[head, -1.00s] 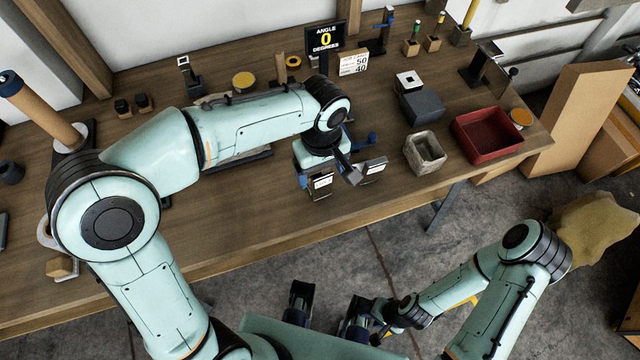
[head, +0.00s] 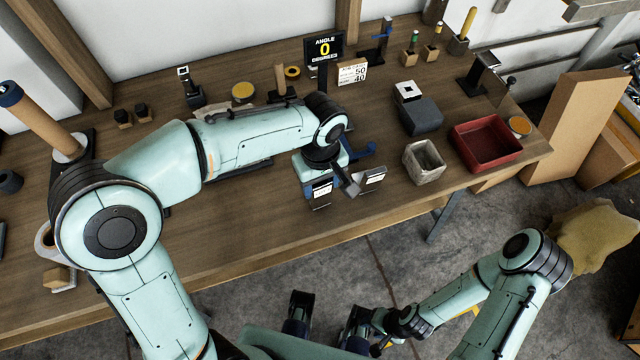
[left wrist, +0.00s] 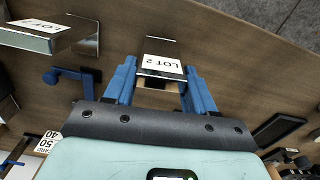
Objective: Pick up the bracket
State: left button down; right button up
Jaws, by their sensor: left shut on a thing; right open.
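A metal bracket with a white "LOT 2" label (left wrist: 161,64) sits between the two blue fingers of my left gripper (left wrist: 160,85) in the left wrist view. The gripper is shut on it over the wooden bench. In the head view, this bracket (head: 321,191) shows below my left gripper (head: 322,178), near the bench's front edge; the fingers are mostly hidden by the wrist. A second labelled bracket (head: 372,178) stands just to the right, apart from the fingers; it also shows in the left wrist view (left wrist: 40,32). My right gripper (head: 328,320) is open and empty, low in front of the bench.
A blue-handled fixture (head: 362,151) is close behind the second bracket. A grey square container (head: 424,162), a red bin (head: 487,143) and a dark block (head: 420,116) stand further right. An angle display (head: 323,47) is at the back.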

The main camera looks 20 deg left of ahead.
pick_arm(q)
notch_tip(320, 180, up, 20)
jog(key=p, duration=0.4)
pick_arm(e)
jog(key=r, duration=0.2)
jog(key=w+r, duration=0.1)
jog(key=r, duration=0.1)
jog(key=shift+r, duration=0.1)
pick_arm(q)
jog(key=shift+d+f, duration=0.1)
jog(key=shift+f, duration=0.1)
pick_arm(e)
jog(key=shift+w+d, duration=0.1)
jog(key=shift+w, duration=0.05)
dwell(0.3)
